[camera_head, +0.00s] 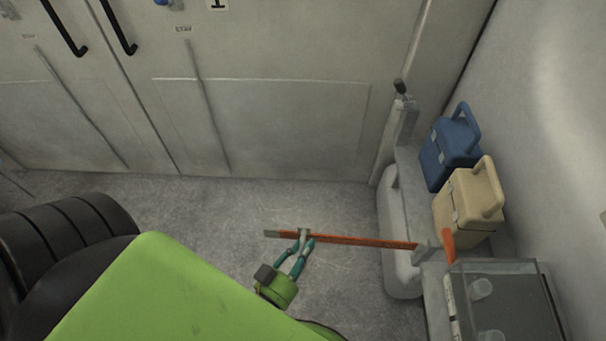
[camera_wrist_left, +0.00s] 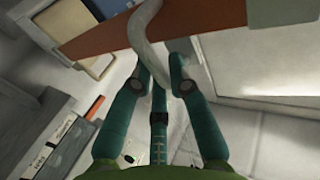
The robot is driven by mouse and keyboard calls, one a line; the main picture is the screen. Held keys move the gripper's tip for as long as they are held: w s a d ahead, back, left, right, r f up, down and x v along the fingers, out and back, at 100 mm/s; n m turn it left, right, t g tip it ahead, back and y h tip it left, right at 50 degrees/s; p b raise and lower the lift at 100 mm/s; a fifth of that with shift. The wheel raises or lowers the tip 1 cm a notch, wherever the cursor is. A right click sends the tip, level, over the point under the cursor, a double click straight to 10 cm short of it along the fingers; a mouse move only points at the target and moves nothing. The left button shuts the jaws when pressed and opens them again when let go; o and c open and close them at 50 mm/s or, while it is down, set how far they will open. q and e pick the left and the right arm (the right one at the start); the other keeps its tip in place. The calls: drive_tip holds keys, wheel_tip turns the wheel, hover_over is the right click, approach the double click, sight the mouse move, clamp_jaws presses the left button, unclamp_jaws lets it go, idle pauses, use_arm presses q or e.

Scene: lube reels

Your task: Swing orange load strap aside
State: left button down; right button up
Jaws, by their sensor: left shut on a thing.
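The orange load strap (camera_head: 360,240) is a long flat bar running across the middle of the head view. Its right end meets a bracket on the grey ledge at the right, and its left end, with a grey tip, hangs over the open floor. My left gripper (camera_head: 304,240) is shut on a pale curved handle on the strap, near its left end. In the left wrist view, the strap (camera_wrist_left: 200,22) crosses the top, and the curved handle comes down between the teal fingers (camera_wrist_left: 160,78). My right gripper is not in view.
A blue case (camera_head: 446,155) and a beige case (camera_head: 463,212) stand on the ledge at the right. A clear-lidded box (camera_head: 505,300) is at the lower right. Grey cabinet doors (camera_head: 270,110) with black handles line the back. The floor (camera_head: 220,215) left of the strap is clear.

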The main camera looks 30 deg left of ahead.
use_arm(q)
drive_tip(key=shift+s+d+f, duration=0.1)
drive_tip(key=shift+s+f, duration=0.15)
drive_tip(key=shift+f, duration=0.1)
drive_tip(key=c, duration=1.2)
unclamp_jaws()
drive_tip(key=shift+o, duration=0.2)
drive_tip(key=shift+w+r, duration=0.1)
drive_tip(key=shift+w, duration=0.1)
drive_tip(key=shift+s, duration=0.1)
drive_tip(key=s, duration=1.2)
drive_tip(key=shift+a, duration=0.3)
drive_tip(key=shift+w, duration=0.1)
